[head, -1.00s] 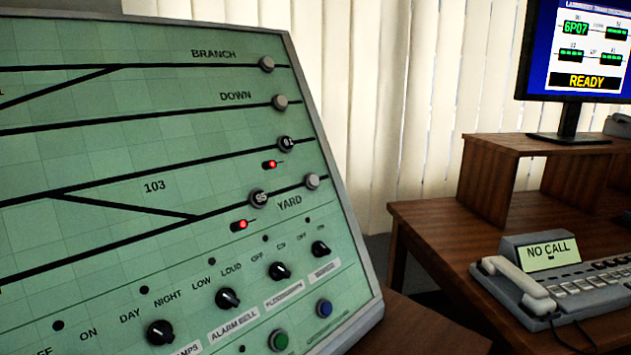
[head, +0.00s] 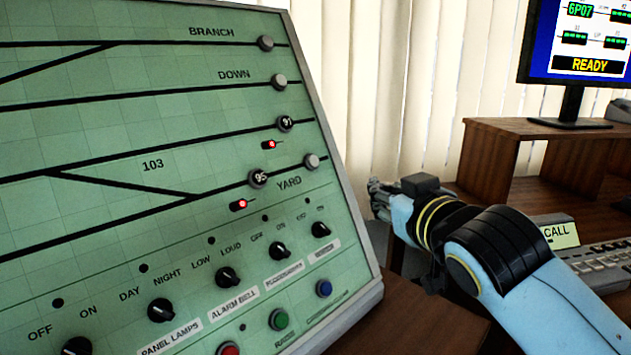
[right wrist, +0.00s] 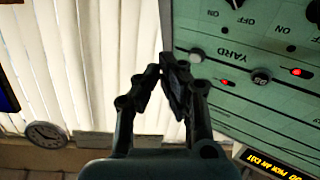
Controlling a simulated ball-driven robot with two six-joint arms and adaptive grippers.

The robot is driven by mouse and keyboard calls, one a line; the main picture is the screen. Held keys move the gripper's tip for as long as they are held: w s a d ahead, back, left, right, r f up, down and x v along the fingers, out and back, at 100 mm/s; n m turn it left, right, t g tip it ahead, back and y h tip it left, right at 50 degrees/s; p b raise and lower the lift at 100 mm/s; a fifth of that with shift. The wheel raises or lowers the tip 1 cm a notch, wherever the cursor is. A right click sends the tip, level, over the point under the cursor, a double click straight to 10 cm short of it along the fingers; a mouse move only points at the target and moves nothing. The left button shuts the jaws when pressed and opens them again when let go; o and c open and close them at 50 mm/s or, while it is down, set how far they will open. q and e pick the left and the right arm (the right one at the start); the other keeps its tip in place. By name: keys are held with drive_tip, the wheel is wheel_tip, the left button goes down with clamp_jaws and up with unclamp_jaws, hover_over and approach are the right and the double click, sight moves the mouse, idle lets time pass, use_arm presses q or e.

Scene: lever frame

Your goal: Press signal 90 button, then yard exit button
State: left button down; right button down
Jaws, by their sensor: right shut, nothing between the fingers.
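The green signal panel (head: 100,135) fills the left of the head view. The yard exit button (head: 311,161) is a grey round button at the right end of the YARD line; it also shows in the right wrist view (right wrist: 196,57). A black button marked 95 (head: 257,178) sits to its left, and one marked 91 (head: 285,123) above. No button marked 90 shows. My right gripper (head: 376,190) is shut and empty, right of the panel's edge. In the right wrist view its fingertips (right wrist: 165,66) appear beside the panel edge, left of the yard exit button. My left gripper is out of view.
Knobs and coloured buttons line the panel's lower part. The right wrist view shows a yellow-lettered display (right wrist: 268,166), apparently "PICK AN EXIT".

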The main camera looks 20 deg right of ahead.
sight(312, 161)
drive_tip(key=w+a+r+n+t+y, duration=0.1)
drive_tip(key=w+r+t, duration=0.3)
drive_tip(key=r, duration=0.4)
drive_tip(key=shift+a, duration=0.2)
drive_tip(key=w+a+f+b, duration=0.2)
drive_tip(key=w+f, duration=0.2)
drive_tip(key=w, duration=0.3)
drive_tip(key=shift+a, duration=0.35)
drive_tip(key=shift+w+f, duration=0.1)
drive_tip(key=shift+w+f, duration=0.1)
idle(0.8)
drive_tip(key=shift+w+a+f+b, duration=0.1)
drive_tip(key=shift+w+a+b, duration=0.05)
drive_tip(key=shift+w+b, duration=0.15)
